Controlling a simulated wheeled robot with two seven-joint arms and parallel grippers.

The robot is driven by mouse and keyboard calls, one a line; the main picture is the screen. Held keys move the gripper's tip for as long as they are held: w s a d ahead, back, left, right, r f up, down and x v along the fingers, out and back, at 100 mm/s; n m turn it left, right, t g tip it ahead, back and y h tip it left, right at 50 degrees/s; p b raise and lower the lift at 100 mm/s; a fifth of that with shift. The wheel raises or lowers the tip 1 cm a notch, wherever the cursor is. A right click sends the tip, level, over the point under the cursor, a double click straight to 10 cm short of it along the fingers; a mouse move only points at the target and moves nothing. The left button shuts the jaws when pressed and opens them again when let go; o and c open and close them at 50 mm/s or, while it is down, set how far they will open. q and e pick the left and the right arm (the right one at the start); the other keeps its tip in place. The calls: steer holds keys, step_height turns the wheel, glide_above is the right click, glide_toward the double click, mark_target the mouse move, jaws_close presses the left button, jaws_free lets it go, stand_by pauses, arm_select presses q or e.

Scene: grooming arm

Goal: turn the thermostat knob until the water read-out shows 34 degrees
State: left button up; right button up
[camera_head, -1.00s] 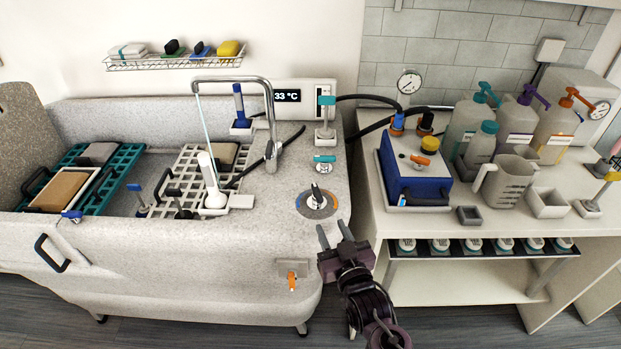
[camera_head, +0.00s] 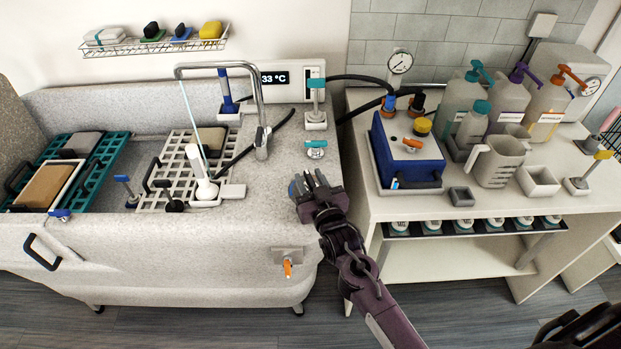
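The water read-out (camera_head: 275,78) on the white panel behind the tub shows 33 °C. My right gripper (camera_head: 311,181) is over the thermostat knob's place on the tub's right ledge. Its fingers and body cover the knob and nearly all of its coloured dial. Its fingertips are at the knob, but I cannot tell whether they are closed on it or only around it. My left gripper is not in view.
A teal-handled valve (camera_head: 316,149) stands just behind my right gripper, and the curved tap (camera_head: 262,130) is to its left. A blue box (camera_head: 405,155) sits on the side table to the right. An orange-handled drain tap (camera_head: 287,266) is on the tub front.

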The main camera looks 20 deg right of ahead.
jaws_close()
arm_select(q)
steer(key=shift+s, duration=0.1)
arm_select(e)
steer(key=shift+m+h, duration=0.6)
steer(key=shift+h, duration=0.3)
jaws_free()
steer(key=shift+s, duration=0.15)
